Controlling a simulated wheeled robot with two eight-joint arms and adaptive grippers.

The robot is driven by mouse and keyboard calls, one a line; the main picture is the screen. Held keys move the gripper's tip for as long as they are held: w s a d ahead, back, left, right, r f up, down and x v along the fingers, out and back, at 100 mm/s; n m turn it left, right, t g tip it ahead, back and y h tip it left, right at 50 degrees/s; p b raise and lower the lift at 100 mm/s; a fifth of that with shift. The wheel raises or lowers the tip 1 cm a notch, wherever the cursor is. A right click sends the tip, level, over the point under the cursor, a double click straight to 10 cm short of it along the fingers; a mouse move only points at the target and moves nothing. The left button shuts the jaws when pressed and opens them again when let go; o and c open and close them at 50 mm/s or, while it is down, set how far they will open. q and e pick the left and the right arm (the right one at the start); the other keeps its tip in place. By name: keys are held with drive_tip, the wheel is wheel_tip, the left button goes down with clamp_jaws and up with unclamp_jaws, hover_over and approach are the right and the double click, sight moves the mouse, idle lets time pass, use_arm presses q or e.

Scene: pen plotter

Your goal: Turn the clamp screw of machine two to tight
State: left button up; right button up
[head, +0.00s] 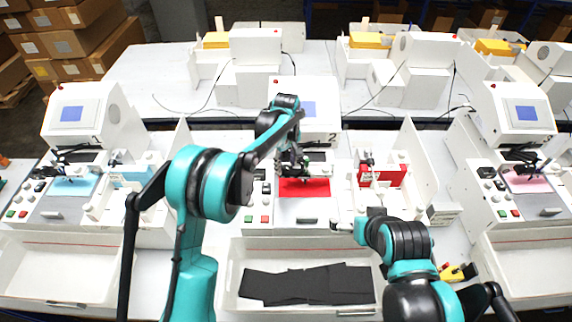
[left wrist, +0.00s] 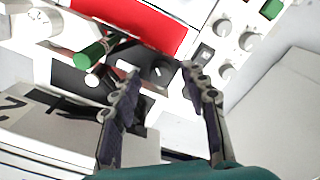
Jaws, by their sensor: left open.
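Machine two (head: 318,95) stands in the middle, with a "2" on its front and a red plate (head: 304,188) on its bed; the plate also shows in the left wrist view (left wrist: 140,22). A black pen carriage is over the plate's back edge, with a green-ended rod (left wrist: 88,55) beside it. I cannot clearly tell the clamp screw from the dark carriage parts. My left gripper (head: 291,160) is at the carriage, its open fingers (left wrist: 160,72) either side of dark parts, contact unclear. My right gripper (head: 343,226) is low at the machine's front right; its jaws are too small to read.
A white tray (head: 232,280) with black sheets is in front of machine two. Buttons and knobs (left wrist: 225,50) are beside the red plate. Upright white side panels (head: 420,160) flank the bed. Similar machines stand left (head: 85,115) and right (head: 515,110). A yellow-and-black tool (head: 457,273) lies at right.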

use_arm(q)
drive_tip(key=shift+f, duration=0.3)
drive_tip(key=shift+c, duration=0.2)
clamp_jaws()
